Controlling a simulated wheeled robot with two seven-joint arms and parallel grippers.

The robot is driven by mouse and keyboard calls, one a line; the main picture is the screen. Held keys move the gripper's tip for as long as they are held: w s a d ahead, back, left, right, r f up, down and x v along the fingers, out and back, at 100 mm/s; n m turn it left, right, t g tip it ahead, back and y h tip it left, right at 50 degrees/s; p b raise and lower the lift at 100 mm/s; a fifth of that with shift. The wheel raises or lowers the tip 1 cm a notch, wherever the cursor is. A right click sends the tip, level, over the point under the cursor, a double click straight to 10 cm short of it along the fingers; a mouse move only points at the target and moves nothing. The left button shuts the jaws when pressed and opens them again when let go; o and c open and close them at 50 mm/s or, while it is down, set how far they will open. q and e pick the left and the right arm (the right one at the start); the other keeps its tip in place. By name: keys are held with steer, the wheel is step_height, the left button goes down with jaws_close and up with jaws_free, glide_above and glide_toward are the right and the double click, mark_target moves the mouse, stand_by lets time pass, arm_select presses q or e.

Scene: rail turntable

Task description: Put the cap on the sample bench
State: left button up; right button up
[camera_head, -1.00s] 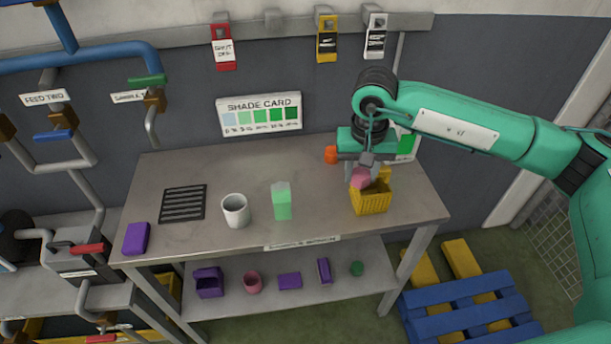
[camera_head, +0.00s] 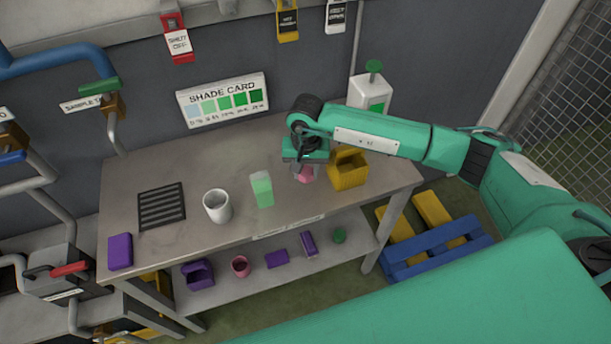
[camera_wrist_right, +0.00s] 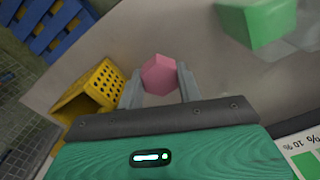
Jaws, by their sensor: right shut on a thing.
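The pink faceted piece, which looks like the cap (camera_head: 306,175), is between the fingers of my right gripper (camera_head: 305,170). The right wrist view shows this pink piece (camera_wrist_right: 159,75) gripped between two grey fingers (camera_wrist_right: 160,85). My right gripper is shut on it, over the right part of the grey sample bench (camera_head: 190,165), left of the yellow basket (camera_head: 348,171). The piece is low over the bench top; I cannot tell whether it touches. My left gripper is not in view.
A pale green block (camera_head: 262,190), a white cup (camera_head: 216,206), a black grate (camera_head: 161,206) and a purple block (camera_head: 120,251) stand on the bench. Bare bench lies between block and basket.

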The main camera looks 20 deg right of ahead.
mark_target(306, 189)
step_height(306, 189, down, 4)
steer(key=shift+f+p, duration=0.25)
steer(key=shift+p, duration=0.5)
steer(key=shift+f, duration=0.3)
steer(key=shift+f, duration=0.1)
steer(key=shift+f+b, duration=0.15)
steer(key=shift+b, duration=0.15)
steer(key=o, duration=1.1)
